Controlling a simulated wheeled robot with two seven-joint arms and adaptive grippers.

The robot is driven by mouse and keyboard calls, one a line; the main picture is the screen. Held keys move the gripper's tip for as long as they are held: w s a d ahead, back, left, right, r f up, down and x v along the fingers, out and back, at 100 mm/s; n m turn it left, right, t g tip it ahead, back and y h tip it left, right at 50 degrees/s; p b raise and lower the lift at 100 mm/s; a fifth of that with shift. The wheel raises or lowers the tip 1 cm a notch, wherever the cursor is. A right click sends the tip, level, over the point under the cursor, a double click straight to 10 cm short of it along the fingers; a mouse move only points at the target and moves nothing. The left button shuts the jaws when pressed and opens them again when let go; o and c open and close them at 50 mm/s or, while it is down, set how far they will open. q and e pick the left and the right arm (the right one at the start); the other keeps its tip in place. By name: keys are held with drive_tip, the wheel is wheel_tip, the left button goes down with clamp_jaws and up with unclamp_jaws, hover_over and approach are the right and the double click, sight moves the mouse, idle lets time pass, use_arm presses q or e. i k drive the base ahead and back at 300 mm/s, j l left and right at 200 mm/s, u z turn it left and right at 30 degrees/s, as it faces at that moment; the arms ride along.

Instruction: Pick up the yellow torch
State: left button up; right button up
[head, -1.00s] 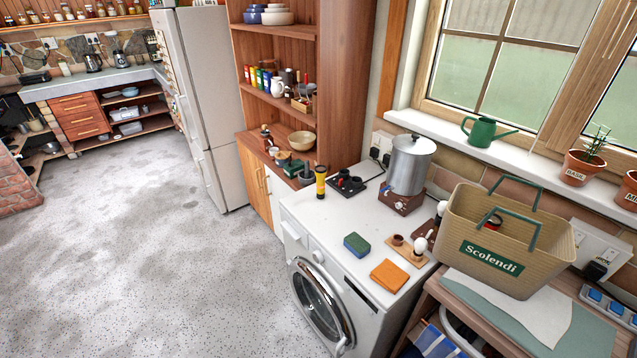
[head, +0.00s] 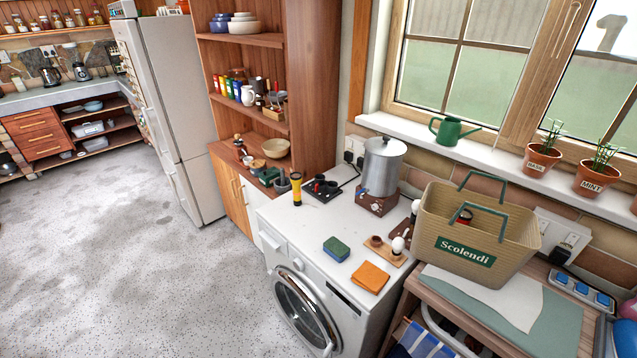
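The yellow torch (head: 296,189) stands upright on the white top of the washing machine (head: 318,234), near its back left corner. It has a yellow body and a dark band, and nothing covers it. A black tray with dark cups (head: 322,188) is just to its right. Neither of my grippers shows in the head view.
A green and blue sponge (head: 336,249) and an orange cloth (head: 370,277) lie nearer the front of the machine. A steel pot (head: 382,166) stands behind on the right. A Scolendi basket (head: 472,238) is on the side table. The floor at left is clear.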

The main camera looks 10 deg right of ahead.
sight(296, 177)
drive_tip(key=i+j+u, duration=0.1)
drive_tip(key=i+j, duration=0.25)
drive_tip(key=j, duration=0.2)
drive_tip(key=i+j+u, duration=0.15)
drive_tip(key=i+j, duration=0.25)
drive_tip(key=j, duration=0.1)
